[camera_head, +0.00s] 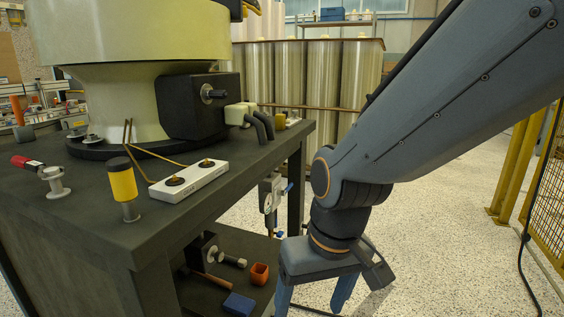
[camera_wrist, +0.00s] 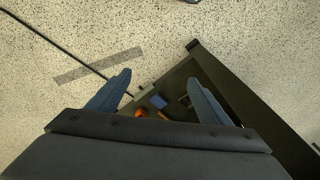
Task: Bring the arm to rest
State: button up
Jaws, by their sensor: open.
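My gripper (camera_head: 312,299) hangs at the end of my arm, pointing down, to the right of a dark workbench (camera_head: 95,225). Its two blue fingers are apart, with nothing visible between them; the fingertips are partly cut off by the lower picture edge. In the wrist view my gripper (camera_wrist: 160,95) is also spread, with the speckled floor and part of the bench's lower shelf below it. My arm comes down from the upper right and bends at the wrist joint.
On the bench stand a large pale machine (camera_head: 135,35), a yellow cylinder (camera_head: 123,184) and a white block (camera_head: 188,181). The lower shelf holds an orange cup (camera_head: 259,273) and a blue box (camera_head: 239,304). A yellow fence (camera_head: 549,180) stands right; open floor (camera_head: 445,240) lies between.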

jog(key=s+a+r+n+g, duration=0.1)
jog(key=s+a+r+n, duration=0.15)
jog(key=s+a, duration=0.45)
jog(key=d+r+m+p, duration=0.3)
jog(key=d+r+p, duration=0.7)
jog(key=p, duration=0.7)
jog(key=d+r+m+h+p, duration=0.1)
jog(key=d+r+m+p, duration=0.2)
jog(key=d+r+p, duration=0.7)
notch_tip(320, 180, up, 6)
jog(key=p, duration=0.7)
jog(key=shift+s+d, duration=0.3)
jog(key=shift+s+d+r+h+p, duration=0.1)
jog(key=shift+d+r+h+p, duration=0.15)
jog(key=shift+d+p, duration=0.25)
jog(key=shift+c, duration=0.2)
